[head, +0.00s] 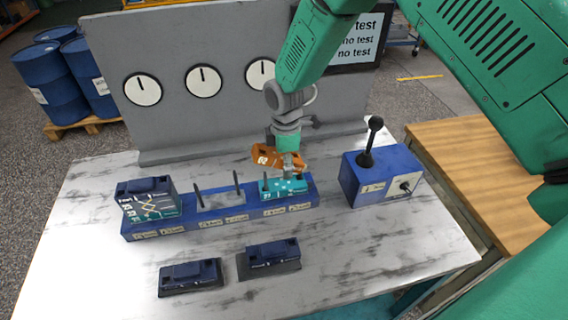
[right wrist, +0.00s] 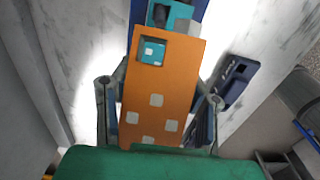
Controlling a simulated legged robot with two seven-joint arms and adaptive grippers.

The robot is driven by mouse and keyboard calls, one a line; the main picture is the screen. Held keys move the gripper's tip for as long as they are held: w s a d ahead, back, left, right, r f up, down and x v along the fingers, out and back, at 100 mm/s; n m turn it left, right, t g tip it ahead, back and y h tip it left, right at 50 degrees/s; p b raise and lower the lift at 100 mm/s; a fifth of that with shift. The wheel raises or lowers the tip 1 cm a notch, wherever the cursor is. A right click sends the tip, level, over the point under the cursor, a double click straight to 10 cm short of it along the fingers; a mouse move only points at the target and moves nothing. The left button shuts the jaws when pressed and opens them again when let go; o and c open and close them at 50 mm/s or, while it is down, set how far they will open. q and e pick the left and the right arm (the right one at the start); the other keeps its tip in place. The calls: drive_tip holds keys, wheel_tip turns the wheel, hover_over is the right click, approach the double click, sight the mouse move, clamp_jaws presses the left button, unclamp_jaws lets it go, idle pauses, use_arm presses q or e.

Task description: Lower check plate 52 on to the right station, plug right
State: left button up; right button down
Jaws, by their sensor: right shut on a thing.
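An orange plate (head: 265,157) with a white letter mark is held by my right gripper (head: 288,158). In the right wrist view the orange plate (right wrist: 160,100) lies between the two fingers of the right gripper (right wrist: 158,108). It has a square window showing teal with a white mark, and several pale squares. In the head view it is over or just behind the teal block (head: 283,189) at the right end of the blue base (head: 190,228). I cannot tell whether it touches that block. My left gripper is not in view.
A stacked dark blue and teal block (head: 148,200) stands at the base's left end; two thin pins (head: 237,183) rise mid-base. Two dark blue blocks (head: 190,274) lie in front. A blue lever box (head: 372,182) stands right. A grey gauge panel (head: 225,110) stands behind.

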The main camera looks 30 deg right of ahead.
drive_tip(key=shift+a+f, duration=0.15)
drive_tip(key=shift+f, duration=0.15)
idle(0.4)
drive_tip(key=shift+r, duration=0.15)
drive_tip(key=shift+w+r+p, duration=0.1)
drive_tip(key=shift+r+p, duration=1.1)
drive_tip(key=shift+r, duration=0.2)
drive_tip(key=shift+f+b, duration=0.4)
drive_tip(key=shift+f, duration=0.45)
idle(0.3)
drive_tip(key=c, duration=0.8)
unclamp_jaws()
